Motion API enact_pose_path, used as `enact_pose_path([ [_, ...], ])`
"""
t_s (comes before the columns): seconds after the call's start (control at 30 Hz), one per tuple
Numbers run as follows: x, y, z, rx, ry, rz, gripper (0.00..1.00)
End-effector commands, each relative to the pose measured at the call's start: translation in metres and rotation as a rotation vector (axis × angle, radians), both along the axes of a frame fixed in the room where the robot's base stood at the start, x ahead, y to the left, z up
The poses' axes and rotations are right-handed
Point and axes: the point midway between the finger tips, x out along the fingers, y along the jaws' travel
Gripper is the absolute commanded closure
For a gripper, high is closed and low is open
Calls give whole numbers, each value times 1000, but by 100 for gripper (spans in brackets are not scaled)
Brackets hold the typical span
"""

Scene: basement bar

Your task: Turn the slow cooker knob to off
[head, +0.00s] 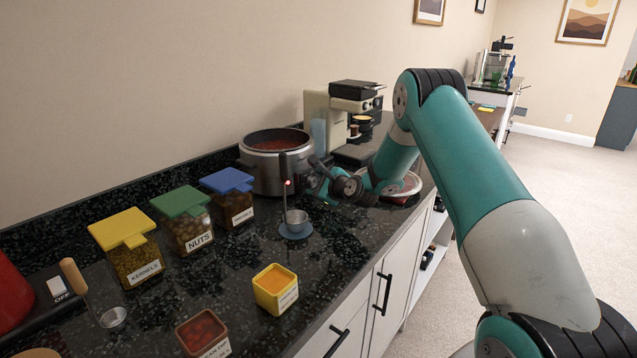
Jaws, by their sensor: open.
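The slow cooker (252,172) is a round silver pot filled with something red, standing open on the dark counter against the wall. A small red light (288,183) shows at its front, beside a dark upright ladle handle. The cooker's knob cannot be made out; the handle and my gripper cover part of the front. My gripper (314,174) is open at the cooker's front right side, close to it. Whether it touches the cooker or has the knob between its fingers cannot be told.
A ladle cup (296,219) rests on a blue-grey base before the cooker. Jars of kernels (137,264), nuts (188,232) and a blue-lidded jar (231,209) stand left. A coffee machine (345,115) stands behind. A yellow tub (275,291) sits near the front edge.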

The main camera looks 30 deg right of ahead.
Motion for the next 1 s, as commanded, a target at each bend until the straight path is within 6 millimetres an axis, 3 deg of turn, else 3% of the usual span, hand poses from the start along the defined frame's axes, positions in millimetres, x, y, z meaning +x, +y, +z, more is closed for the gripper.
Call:
enact_pose_path([
  [0.27, 1, 0, 0, 0, 0, 0, 41],
  [0.47, 1, -1, 0, -1, 0, 0, 87],
  [1.0, 0, 0, -2, -255, -92, -1, 88],
])
